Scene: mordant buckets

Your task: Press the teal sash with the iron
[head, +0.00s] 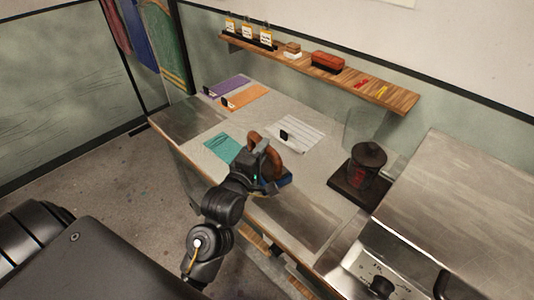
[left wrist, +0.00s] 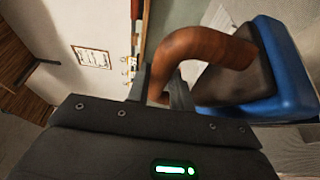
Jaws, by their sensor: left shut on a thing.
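The teal sash (head: 220,146) lies flat on the grey table, left of the iron. The iron (head: 285,182) has a blue body and a brown curved handle. My left gripper (head: 262,172) is shut on that handle. In the left wrist view the handle (left wrist: 205,48) passes between the fingers (left wrist: 160,88), and the blue body (left wrist: 285,70) is at the right. The iron is over the table's front part, to the right of the sash. I cannot tell whether its base touches the table. My right gripper is not in view.
Purple (head: 230,86), orange (head: 245,97) and white striped (head: 297,132) cloths lie farther back with small black tags. A dark lantern-like burner (head: 367,162) stands at the right, by a metal counter (head: 460,190). A wooden shelf (head: 385,91) hangs above the table.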

